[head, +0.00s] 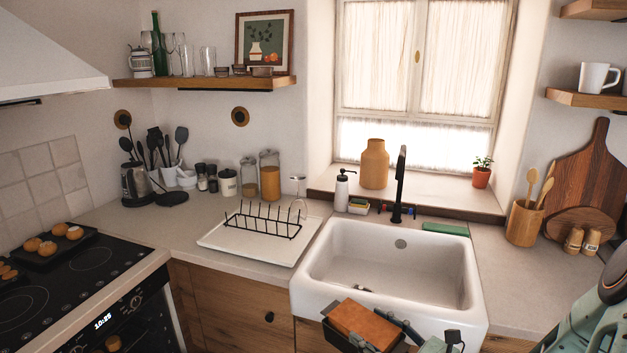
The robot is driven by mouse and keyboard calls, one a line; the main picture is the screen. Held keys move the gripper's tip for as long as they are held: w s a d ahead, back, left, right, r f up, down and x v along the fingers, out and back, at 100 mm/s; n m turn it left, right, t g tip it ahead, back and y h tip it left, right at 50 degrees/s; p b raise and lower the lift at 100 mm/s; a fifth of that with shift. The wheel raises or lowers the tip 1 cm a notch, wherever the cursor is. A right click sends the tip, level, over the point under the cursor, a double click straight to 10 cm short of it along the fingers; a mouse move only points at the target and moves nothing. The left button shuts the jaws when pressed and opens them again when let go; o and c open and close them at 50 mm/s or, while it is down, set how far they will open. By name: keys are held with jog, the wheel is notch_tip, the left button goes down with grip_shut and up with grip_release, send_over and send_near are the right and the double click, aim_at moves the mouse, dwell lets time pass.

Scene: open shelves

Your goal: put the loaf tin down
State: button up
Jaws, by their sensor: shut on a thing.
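The loaf tin (336,338) is dark, with an orange-brown loaf-like top showing in it. It is at the bottom edge of the head view, in front of the white sink. My gripper (386,334) is shut on the tin at its right side. The tin's lower part is cut off by the picture edge. I cannot tell its height or whether anything is under it.
The stove (75,275) carries a tray of buns. Bare counter (185,227) lies between stove and board.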

jog(key=shift+r+m+t+h, duration=0.1)
jog(key=shift+m+t+h, duration=0.7)
jog(key=shift+h, duration=0.2)
jog(key=shift+s+d+f+m+t+h, duration=0.1)
jog(key=shift+d+f+m+t+h, duration=0.15)
jog(key=shift+m+t+h, duration=0.3)
jog(key=shift+s+d+f+m+t+h, duration=0.1)
jog(key=shift+f+m+t+h, duration=0.2)
jog(key=shift+h, duration=0.45)
jog(key=shift+a+r, duration=0.15)
jog(key=shift+a, duration=0.05)
